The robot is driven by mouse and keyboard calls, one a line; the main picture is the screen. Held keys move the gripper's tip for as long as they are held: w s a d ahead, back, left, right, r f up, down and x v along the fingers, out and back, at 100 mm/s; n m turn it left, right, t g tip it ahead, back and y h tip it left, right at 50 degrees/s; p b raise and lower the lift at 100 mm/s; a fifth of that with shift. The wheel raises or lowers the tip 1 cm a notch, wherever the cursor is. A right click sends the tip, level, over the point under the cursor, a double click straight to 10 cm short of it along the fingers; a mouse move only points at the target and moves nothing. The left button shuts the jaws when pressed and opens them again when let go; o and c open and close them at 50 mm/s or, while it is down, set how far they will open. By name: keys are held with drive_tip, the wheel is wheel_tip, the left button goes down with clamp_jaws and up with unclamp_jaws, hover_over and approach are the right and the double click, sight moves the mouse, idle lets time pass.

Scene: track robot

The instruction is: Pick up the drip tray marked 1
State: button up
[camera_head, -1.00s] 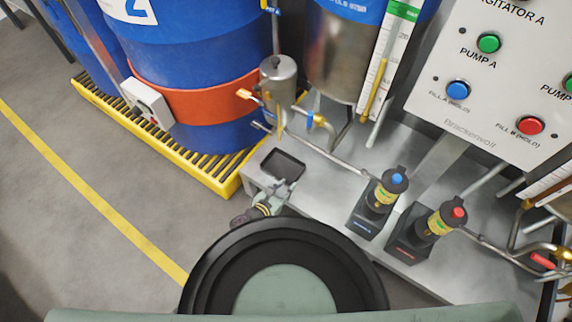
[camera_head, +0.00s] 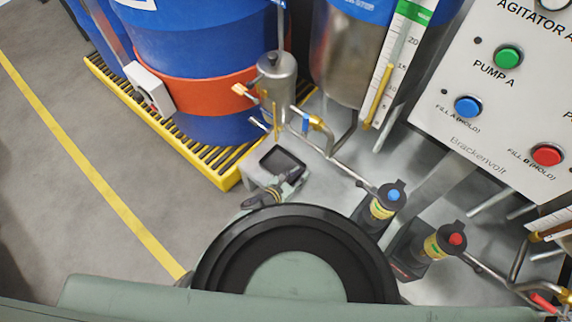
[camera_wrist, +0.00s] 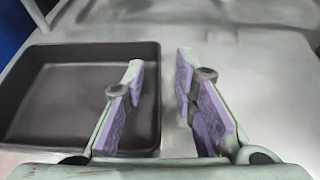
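A shallow dark drip tray (camera_head: 287,158) sits on the grey metal bench below the steel filter pot. In the wrist view the tray (camera_wrist: 60,92) fills the left side. No number 1 can be read on it. My gripper (camera_head: 292,183) is at the tray's near right edge in the head view. In the wrist view my gripper (camera_wrist: 160,64) is open, with purple pads on both fingers. The left finger overlaps the tray's inside near its right wall, and the right finger is outside over the bench. The wall lies between them; I see no grip on it.
Steel pot (camera_head: 277,85) and brass-fitted pipes stand just behind the tray. Blue-capped (camera_head: 383,203) and red-capped (camera_head: 440,243) valves stand to the right. A blue drum (camera_head: 200,50) on a yellow pallet (camera_head: 225,172) is at left. The control panel (camera_head: 500,100) is at upper right.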

drive_tip(key=shift+c, duration=0.2)
clamp_jaws()
idle(0.5)
